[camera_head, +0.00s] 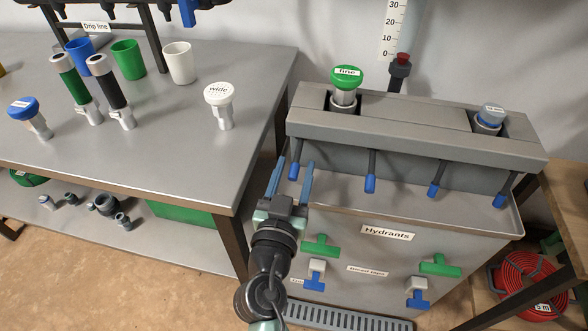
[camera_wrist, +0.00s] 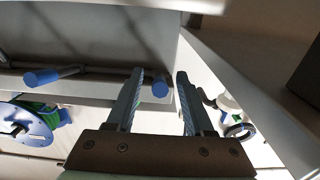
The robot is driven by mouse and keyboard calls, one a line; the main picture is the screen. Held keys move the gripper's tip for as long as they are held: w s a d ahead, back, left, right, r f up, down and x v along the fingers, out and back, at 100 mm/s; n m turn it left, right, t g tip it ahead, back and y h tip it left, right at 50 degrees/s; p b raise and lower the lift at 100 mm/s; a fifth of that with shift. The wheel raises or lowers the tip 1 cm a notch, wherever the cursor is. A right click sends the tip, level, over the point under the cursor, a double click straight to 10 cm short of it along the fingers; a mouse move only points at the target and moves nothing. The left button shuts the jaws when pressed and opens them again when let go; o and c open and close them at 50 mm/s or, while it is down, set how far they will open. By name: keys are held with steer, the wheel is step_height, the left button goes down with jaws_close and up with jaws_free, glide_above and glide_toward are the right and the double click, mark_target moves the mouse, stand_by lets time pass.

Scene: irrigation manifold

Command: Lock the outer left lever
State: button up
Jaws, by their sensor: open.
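The outer left lever (camera_head: 294,172) is a dark rod with a blue tip. It hangs from the front of the grey manifold block (camera_head: 420,138), at the left end of a row of several similar levers. My gripper (camera_head: 295,164) is open, with its blue-grey fingers pointing up from the front of the unit. In the head view the lever's blue tip shows between the two fingers. In the wrist view a blue tip (camera_wrist: 160,87) also shows between the fingers (camera_wrist: 160,74), with gaps on both sides. Contact cannot be seen.
The neighbouring lever (camera_head: 370,183) hangs to the right. Below are green and blue taps (camera_head: 320,245) on the Hydrants panel (camera_head: 388,233). A green "fine" cap (camera_head: 346,76) tops the manifold's left socket. A metal table (camera_head: 170,150) with cups and nozzles stands left.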

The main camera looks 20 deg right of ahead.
jaws_close()
stand_by(1.3)
